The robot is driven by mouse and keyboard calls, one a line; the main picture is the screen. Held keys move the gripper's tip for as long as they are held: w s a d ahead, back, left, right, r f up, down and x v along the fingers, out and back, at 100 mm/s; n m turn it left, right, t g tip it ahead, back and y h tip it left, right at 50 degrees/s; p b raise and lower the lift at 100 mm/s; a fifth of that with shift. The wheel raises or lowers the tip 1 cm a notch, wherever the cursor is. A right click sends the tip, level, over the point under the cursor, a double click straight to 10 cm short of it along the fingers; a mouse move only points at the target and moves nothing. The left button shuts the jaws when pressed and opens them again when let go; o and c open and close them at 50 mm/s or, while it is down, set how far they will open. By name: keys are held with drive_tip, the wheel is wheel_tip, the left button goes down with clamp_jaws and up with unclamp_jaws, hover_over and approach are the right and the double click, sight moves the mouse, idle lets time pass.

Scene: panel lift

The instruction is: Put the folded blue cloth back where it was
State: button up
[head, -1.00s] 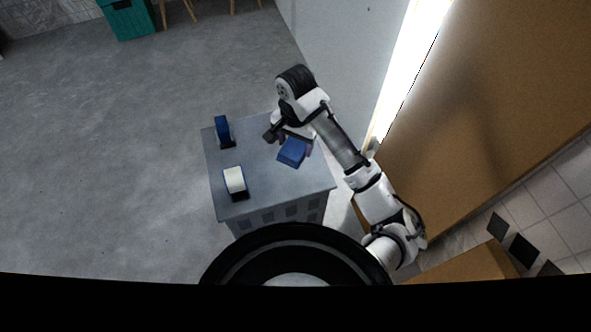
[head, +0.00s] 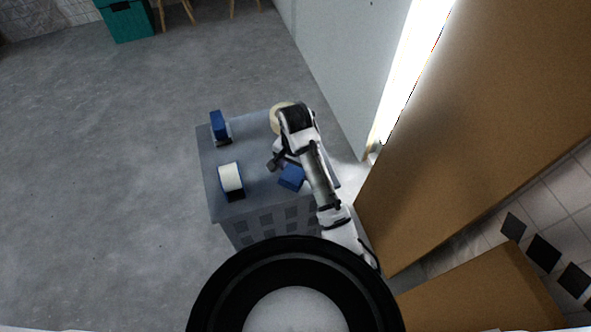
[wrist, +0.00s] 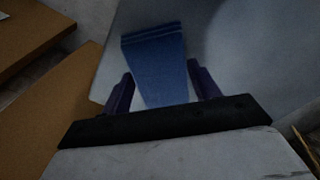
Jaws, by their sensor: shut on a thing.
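The folded blue cloth (head: 292,178) is at the right front part of the grey table (head: 255,196). My gripper (wrist: 158,85) is shut on it. In the wrist view the cloth (wrist: 158,62) shows between the two dark fingers as a thick, layered blue block. I cannot tell whether its underside touches the table top. My arm hides part of the table's right side.
A white roll in a blue and dark holder (head: 231,178) stands at the table's left front. A blue upright thing (head: 219,126) stands at the back left. A round beige thing (head: 277,116) is partly hidden behind my arm. A large brown panel (head: 480,120) rises at right.

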drive_tip(key=o, duration=0.9)
wheel_tip(320, 180, up, 12)
drive_tip(key=p, duration=0.6)
